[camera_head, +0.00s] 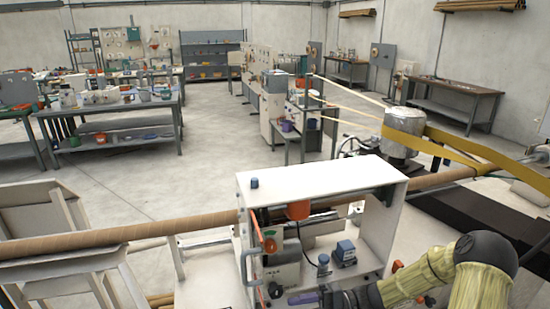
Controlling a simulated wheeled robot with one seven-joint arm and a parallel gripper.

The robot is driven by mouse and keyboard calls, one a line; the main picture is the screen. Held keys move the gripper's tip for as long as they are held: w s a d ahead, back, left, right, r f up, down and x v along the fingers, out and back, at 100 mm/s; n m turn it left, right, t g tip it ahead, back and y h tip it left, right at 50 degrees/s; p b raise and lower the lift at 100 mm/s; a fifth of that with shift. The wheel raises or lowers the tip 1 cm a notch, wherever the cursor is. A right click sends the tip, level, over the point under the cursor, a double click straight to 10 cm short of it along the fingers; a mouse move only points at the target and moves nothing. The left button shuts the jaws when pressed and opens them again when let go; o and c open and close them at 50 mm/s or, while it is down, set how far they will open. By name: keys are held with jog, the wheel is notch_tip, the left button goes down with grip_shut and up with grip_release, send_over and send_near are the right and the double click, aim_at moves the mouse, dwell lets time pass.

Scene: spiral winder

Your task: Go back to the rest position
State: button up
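My arm, in a yellowish cover with a dark elbow, comes in at the bottom right and reaches left in front of the white open-fronted machine cabinet (330,178). Its dark end, my gripper (335,297), is low at the bottom edge, by the cabinet's lower front. The fingers are not clear, so I cannot tell whether they are open or shut.
A long brown cardboard tube (110,236) runs behind and through the cabinet. Yellow strips wrap a metal drum (404,130) at the right. Orange and blue parts sit inside the cabinet. Workbenches (115,118) stand further back, with open grey floor between.

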jog(key=s+d+f+n+g+h, duration=0.1)
jog(key=s+d+f+n+h, duration=0.15)
jog(key=s+h, duration=0.8)
jog(key=w+d+r+t+h+p, duration=0.1)
jog(key=d+r+t+h, duration=0.5)
jog(key=r, duration=0.3)
jog(key=shift+d+t+h, duration=0.2)
jog(key=shift+t+h, duration=0.2)
jog(key=shift+h, duration=0.35)
